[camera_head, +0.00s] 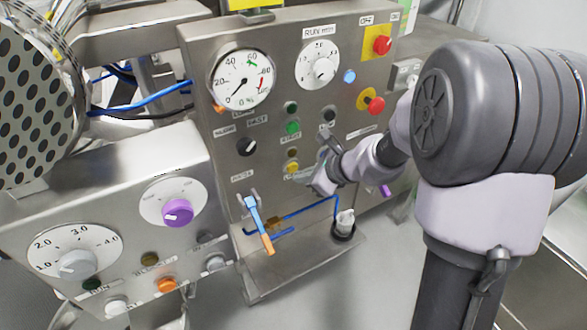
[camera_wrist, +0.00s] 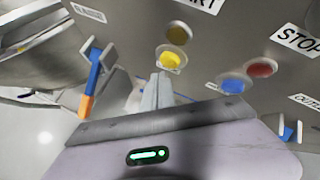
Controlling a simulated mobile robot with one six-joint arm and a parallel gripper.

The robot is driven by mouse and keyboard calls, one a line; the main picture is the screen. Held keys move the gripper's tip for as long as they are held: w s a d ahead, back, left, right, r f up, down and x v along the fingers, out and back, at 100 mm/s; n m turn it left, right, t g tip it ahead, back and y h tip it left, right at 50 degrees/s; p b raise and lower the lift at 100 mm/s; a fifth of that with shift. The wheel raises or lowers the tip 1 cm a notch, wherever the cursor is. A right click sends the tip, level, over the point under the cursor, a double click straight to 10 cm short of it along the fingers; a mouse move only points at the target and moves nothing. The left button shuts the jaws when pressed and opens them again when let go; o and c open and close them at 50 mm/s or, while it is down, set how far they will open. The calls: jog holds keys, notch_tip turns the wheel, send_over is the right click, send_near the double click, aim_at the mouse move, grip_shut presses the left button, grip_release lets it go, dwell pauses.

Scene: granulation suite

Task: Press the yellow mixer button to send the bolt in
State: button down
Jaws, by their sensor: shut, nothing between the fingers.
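The yellow button (camera_head: 292,168) is on the lower middle of the grey control panel (camera_head: 225,135), just below a dark amber lamp (camera_head: 293,153). In the wrist view the yellow button (camera_wrist: 170,60) is bright, and the amber lamp (camera_wrist: 178,33) is above it. My gripper (camera_head: 314,184) is shut and empty, close to the button on its lower right side. In the wrist view my fingertips (camera_wrist: 161,76) are just below the button. I cannot tell whether they touch it. I cannot make out a bolt in either view.
A blue lever with an orange end (camera_head: 260,228) hangs left of my gripper. A red stop button (camera_head: 376,104) is higher on the panel. A second panel (camera_head: 110,215) with dials and a purple knob (camera_head: 177,213) stands at left. A perforated drum (camera_head: 35,100) is behind it.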

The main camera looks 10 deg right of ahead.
jog(key=shift+w, duration=0.15)
jog(key=shift+w+a, duration=0.15)
jog(key=shift+w, duration=0.1)
jog(key=shift+w+a, duration=0.1)
jog(key=shift+w, duration=0.3)
dwell(0.8)
jog(key=shift+s, duration=0.1)
jog(key=shift+s+d+b, duration=0.25)
jog(key=shift+s+b, duration=0.05)
jog(key=shift+s, duration=0.5)
jog(key=s, duration=0.1)
jog(key=s+d+b, duration=0.1)
jog(key=s, duration=0.2)
jog(key=shift+s+d, duration=0.25)
jog(key=shift+s, duration=0.05)
jog(key=shift+r, duration=0.1)
dwell(1.7)
